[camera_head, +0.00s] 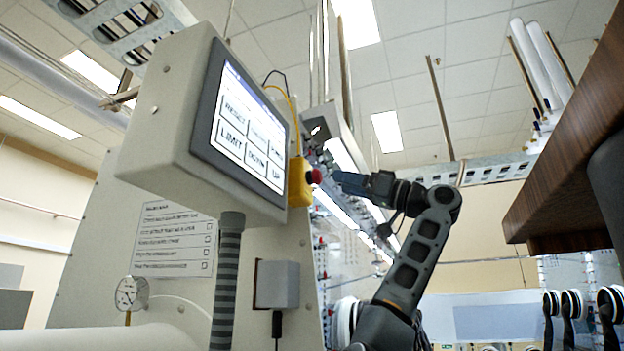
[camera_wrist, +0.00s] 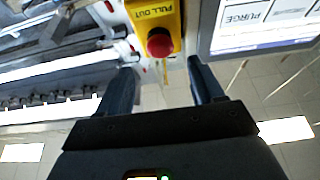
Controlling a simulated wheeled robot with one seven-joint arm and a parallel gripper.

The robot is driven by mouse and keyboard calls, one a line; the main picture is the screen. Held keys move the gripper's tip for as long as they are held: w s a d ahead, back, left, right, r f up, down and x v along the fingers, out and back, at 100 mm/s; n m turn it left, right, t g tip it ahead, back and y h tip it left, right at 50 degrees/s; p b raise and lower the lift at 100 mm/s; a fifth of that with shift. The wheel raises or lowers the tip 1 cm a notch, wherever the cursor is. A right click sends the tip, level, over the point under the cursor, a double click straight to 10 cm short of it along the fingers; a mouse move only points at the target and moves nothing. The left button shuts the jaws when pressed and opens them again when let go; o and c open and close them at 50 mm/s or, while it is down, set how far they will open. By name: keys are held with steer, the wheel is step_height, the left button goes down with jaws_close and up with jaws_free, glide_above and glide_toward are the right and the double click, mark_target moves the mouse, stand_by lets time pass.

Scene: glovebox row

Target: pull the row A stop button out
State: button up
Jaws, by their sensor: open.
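The stop button is a red mushroom knob (camera_head: 313,176) on a yellow box (camera_head: 300,184) mounted beside the touch screen. In the wrist view the red knob (camera_wrist: 159,44) shows on the yellow box (camera_wrist: 153,15), which is marked PULL OUT. My gripper (camera_head: 338,181) is just right of the knob in the head view, pointing at it. In the wrist view my gripper (camera_wrist: 158,66) has its two fingers apart, with the knob beyond the tips and roughly centred between them. No contact shows. Whether the box bears a row A label cannot be read.
A grey touch screen panel (camera_head: 245,125) stands close beside the box; its edge (camera_wrist: 262,28) shows in the wrist view. A yellow cable (camera_head: 285,95) rises from the box. A glovebox front with lit windows runs behind my arm. A dark wooden shelf (camera_head: 560,140) is at right.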

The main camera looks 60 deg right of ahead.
mark_target(321, 176)
steer(key=p+x, duration=0.2)
steer(key=x, duration=0.5)
steer(key=shift+w, duration=0.1)
jaws_close()
stand_by(0.5)
